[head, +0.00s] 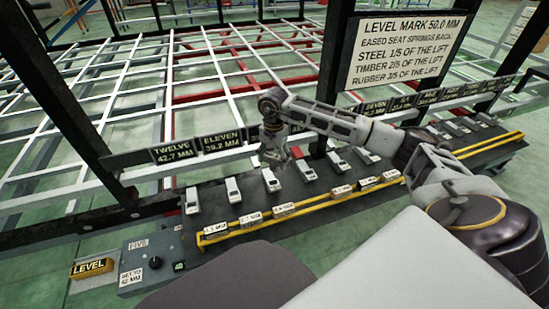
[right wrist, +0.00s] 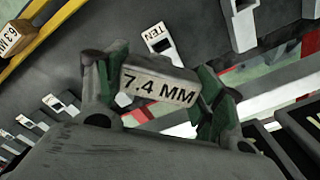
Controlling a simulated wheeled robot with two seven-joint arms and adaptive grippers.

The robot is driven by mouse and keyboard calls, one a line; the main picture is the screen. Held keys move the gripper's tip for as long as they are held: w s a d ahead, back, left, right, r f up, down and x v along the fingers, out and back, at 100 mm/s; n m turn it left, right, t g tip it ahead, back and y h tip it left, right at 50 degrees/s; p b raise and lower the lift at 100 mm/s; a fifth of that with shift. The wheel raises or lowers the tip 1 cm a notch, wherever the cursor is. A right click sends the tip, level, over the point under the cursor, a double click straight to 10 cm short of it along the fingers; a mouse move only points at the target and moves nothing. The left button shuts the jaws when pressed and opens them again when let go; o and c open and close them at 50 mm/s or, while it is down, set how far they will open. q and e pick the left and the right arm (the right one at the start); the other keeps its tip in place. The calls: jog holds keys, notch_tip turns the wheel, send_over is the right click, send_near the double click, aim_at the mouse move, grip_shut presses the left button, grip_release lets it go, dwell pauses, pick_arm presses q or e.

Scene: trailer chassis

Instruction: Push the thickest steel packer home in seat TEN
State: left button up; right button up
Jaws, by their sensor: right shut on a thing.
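The steel packer marked 7.4 MM (right wrist: 160,88) is grey with a pale label. My right gripper (right wrist: 160,84) is shut on it, with a finger on each side. In the head view my right gripper (head: 274,148) hangs above the row of seats, in front of the rail; the packer is too small there to tell clearly. The seat marked TEN (right wrist: 163,47) is a white slotted block in the right wrist view, beyond the packer and apart from it. I cannot read which seat is TEN in the head view. My left gripper is out of view.
A yellow-edged rack (head: 300,212) holds other labelled packers, with one at 6.3 MM (right wrist: 9,40) in the wrist view. Signs TWELVE (head: 172,150) and ELEVEN (head: 220,141) hang on the rail. A black post (head: 333,65) stands behind my arm. A dial box (head: 150,262) and LEVEL button (head: 91,267) are front left.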

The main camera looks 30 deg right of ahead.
aim_at(273, 170)
jog(key=n, duration=0.4)
jog(key=shift+a+n, duration=0.15)
jog(key=shift+n, duration=0.25)
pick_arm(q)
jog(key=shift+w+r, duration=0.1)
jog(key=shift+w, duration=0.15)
pick_arm(e)
jog(key=shift+w+n, duration=0.1)
jog(key=shift+n, duration=2)
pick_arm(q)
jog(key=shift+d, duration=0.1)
pick_arm(e)
jog(key=shift+f+b, duration=0.6)
jog(key=shift+f, duration=0.3)
jog(key=shift+f+b, duration=0.7)
jog(key=shift+f, duration=0.4)
jog(key=shift+f+b, duration=0.5)
jog(key=shift+f, duration=0.4)
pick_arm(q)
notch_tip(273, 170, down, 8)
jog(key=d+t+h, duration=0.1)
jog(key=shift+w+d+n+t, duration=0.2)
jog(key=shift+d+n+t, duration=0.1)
